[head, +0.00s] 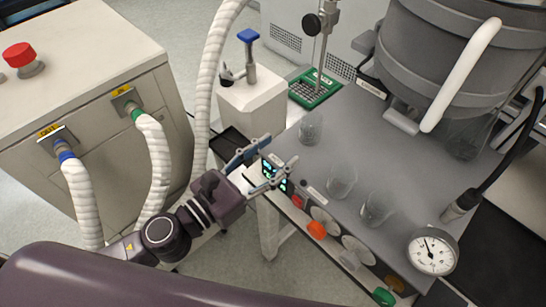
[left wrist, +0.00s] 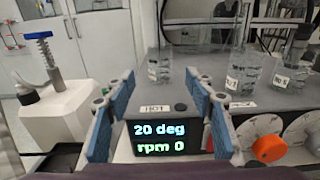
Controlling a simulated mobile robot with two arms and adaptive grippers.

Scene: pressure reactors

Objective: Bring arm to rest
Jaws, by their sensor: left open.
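My left arm comes in from the lower left in the head view. Its gripper (head: 276,156) is open and empty, at the front left edge of the grey reactor bench (head: 375,160). The fingers with blue pads stand apart on either side of a lit display (head: 272,172). In the left wrist view the same display (left wrist: 159,138) reads "20 deg" and "rpm 0" between the fingers (left wrist: 160,85). I cannot tell whether the fingers touch the panel. My right gripper is not in view.
Glass beakers (head: 342,181) stand on the bench behind the panel, near the fingers. An orange knob (head: 317,230) and a pressure gauge (head: 433,251) are to the right. White hoses (head: 153,165) run from a cabinet (head: 80,75) beside my arm. A white pump box (head: 252,102) stands behind.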

